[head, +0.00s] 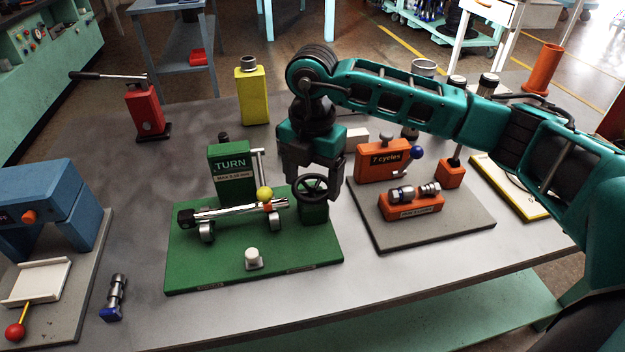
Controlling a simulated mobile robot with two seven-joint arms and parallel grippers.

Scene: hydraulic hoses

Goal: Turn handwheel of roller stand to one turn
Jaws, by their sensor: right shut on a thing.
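The roller stand is a green base plate (215,275) on the table. A green block with a "TURN" label (232,163) stands at its back, and a metal hose (225,211) lies across rollers in front of it. The fingers hide part of the wheel. My left gripper is not in view.
A grey plate (455,230) with orange blocks (383,160) lies to the right, under my right arm. A blue press (45,205) stands at the left, with a loose metal fitting (116,295) near it. A yellow can (252,95) and red jack (147,110) stand behind.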

